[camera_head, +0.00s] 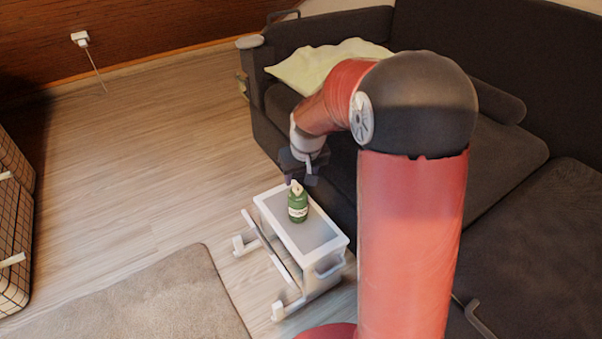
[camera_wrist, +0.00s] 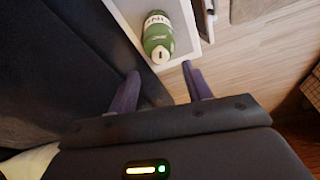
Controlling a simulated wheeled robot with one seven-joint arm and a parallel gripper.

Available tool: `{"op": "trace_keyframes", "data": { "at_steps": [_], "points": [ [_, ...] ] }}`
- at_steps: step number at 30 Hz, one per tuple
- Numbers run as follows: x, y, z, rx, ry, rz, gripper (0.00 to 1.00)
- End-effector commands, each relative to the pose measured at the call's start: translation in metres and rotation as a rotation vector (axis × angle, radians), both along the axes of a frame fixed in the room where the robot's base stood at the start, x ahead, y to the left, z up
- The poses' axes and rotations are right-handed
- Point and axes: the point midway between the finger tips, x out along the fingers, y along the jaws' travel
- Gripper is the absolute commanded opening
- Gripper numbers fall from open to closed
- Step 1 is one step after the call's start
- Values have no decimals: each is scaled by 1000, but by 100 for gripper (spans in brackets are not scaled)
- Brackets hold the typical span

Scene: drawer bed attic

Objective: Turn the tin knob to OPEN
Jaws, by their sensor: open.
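A small green tin (camera_head: 297,208) with a pale label stands upright on the small white side table (camera_head: 325,236). A pale knob (camera_head: 296,187) shows at its top. In the wrist view the green tin (camera_wrist: 157,32) lies beyond my fingertips at the top, with the pale knob (camera_wrist: 160,55) on its near end. The knob's OPEN marking is too small to read. My gripper (camera_head: 301,172) is above and near the tin, apparently not touching it. In the wrist view my gripper (camera_wrist: 160,72) has its two purple fingers spread with nothing between them.
A dark sofa (camera_head: 515,138) with a pale cushion (camera_head: 318,66) stands close behind and right of the side table. A beige rug (camera_head: 150,300) lies at the front left. Open wooden floor (camera_head: 140,150) lies left of the table. A plaid piece (camera_head: 12,225) stands at the left edge.

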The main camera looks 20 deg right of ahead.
Motion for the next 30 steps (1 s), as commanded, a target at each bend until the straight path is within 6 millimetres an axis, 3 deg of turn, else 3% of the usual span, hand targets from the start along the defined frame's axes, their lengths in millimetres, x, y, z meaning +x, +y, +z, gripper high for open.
{"op": "trace_keyframes", "data": {
  "at_steps": [6,12,23,30],
  "points": [
    [8,1,-36,0,4,0,50],
    [14,2,-57,0,3,0,50],
    [16,2,-62,0,1,0,50],
    [16,2,-62,0,1,0,22]
  ]
}}
